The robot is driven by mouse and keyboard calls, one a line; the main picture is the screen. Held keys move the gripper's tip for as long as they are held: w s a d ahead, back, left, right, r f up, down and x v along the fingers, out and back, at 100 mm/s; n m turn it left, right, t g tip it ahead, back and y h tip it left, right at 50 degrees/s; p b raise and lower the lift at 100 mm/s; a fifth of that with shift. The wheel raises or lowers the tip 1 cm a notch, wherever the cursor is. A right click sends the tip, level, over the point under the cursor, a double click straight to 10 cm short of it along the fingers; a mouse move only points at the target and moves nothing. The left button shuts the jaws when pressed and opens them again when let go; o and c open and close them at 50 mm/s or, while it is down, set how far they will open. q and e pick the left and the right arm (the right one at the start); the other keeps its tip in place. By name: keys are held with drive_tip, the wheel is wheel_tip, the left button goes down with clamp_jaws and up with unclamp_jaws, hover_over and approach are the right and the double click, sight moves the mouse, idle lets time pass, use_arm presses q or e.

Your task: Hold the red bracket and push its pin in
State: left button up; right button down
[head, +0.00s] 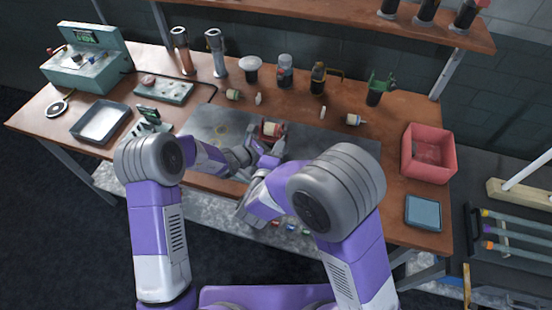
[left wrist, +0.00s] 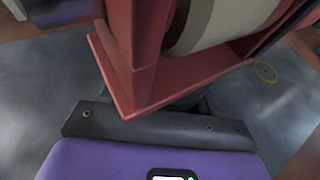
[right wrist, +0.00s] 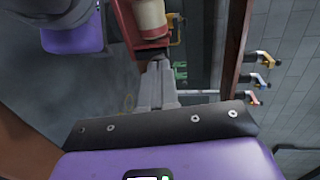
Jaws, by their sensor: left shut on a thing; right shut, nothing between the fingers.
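The red bracket (head: 272,128) with a cream roller (right wrist: 150,18) in it is held just above the grey mat. My left gripper (head: 262,142) is shut on the bracket. In the left wrist view the bracket (left wrist: 140,75) fills the upper middle and hides the fingertips. My right gripper (right wrist: 158,68) is shut and empty. In the right wrist view its tips are close below the bracket's lower end; I cannot tell whether they touch. I cannot make out the pin clearly.
The grey mat (head: 205,122) lies under the work. Bottles and small parts stand behind it. A red bin (head: 428,153) and a blue tray (head: 424,212) are at right. A metal tray (head: 100,122) is at left. A shelf (head: 400,22) runs along the back.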

use_arm(q)
drive_tip(key=shift+s, duration=0.1)
use_arm(e)
drive_tip(key=shift+s, duration=0.1)
drive_tip(key=v, duration=1.4)
drive_tip(key=shift+a, duration=0.1)
use_arm(q)
drive_tip(key=o, duration=1.5)
drive_tip(key=shift+c, duration=0.2)
